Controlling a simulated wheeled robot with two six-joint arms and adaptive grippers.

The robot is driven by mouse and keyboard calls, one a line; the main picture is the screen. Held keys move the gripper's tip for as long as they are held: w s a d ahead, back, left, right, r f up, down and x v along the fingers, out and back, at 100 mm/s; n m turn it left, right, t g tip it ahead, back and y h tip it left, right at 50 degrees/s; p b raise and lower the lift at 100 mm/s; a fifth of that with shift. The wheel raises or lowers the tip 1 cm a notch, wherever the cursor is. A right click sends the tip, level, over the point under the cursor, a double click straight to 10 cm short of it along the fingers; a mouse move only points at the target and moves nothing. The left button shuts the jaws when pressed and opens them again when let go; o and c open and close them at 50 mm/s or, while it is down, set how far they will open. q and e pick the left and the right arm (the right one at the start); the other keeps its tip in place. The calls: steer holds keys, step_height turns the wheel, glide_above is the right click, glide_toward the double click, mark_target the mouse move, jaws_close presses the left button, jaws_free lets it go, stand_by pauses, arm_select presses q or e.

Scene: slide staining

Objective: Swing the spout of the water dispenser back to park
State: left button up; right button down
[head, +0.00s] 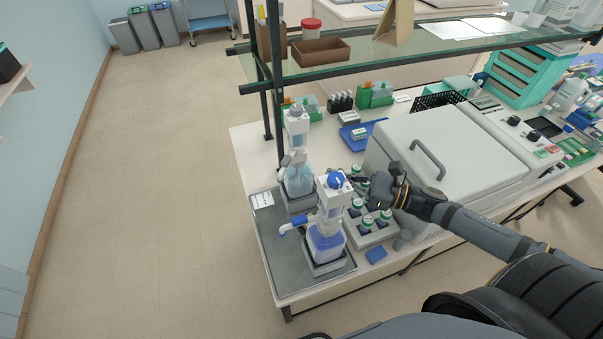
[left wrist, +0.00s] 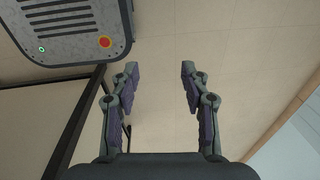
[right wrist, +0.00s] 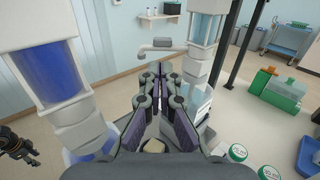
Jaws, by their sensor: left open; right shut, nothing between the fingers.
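Two dispensers stand on a grey tray (head: 283,262) at the bench's left end. The front one (head: 333,213) has a blue knob on top, and its blue spout (head: 292,227) points left. The rear one (head: 296,130) has a clear, pale-blue bottle (head: 299,180) and a grey spout (right wrist: 162,46). No label tells me which holds water. My right gripper (right wrist: 160,72) is shut and empty, its fingers between the two columns in the right wrist view, apparently short of the grey spout. In the head view it is partly hidden behind the front dispenser. My left gripper (left wrist: 157,70) is open and empty above bare floor.
A rack of green-capped bottles (head: 370,237) stands right of the front dispenser. A large grey lidded machine (head: 440,150) stands behind my right arm. A glass shelf (head: 400,52) on black posts overhangs the bench. The floor on the left is clear.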

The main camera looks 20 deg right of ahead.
mark_target(289, 162)
steer(key=b+x, duration=0.7)
steer(key=b, duration=0.2)
steer(key=shift+w+a+f, duration=0.1)
steer(key=shift+w, duration=0.3)
steer(key=shift+w+a+r+p, duration=0.2)
steer(key=shift+r+p, duration=0.05)
steer(key=shift+p, duration=0.15)
steer(key=shift+w+a+f, duration=0.1)
steer(key=shift+w+a, duration=0.1)
steer(key=shift+a, duration=0.15)
steer(key=shift+w+a+f, duration=0.15)
arm_select(q)
steer(key=w+f, duration=0.4)
steer(key=f, duration=0.5)
steer(key=shift+f+t, duration=0.2)
steer(key=shift+t, duration=0.1)
steer(key=shift+f, duration=0.15)
arm_select(e)
steer(key=shift+f, duration=0.1)
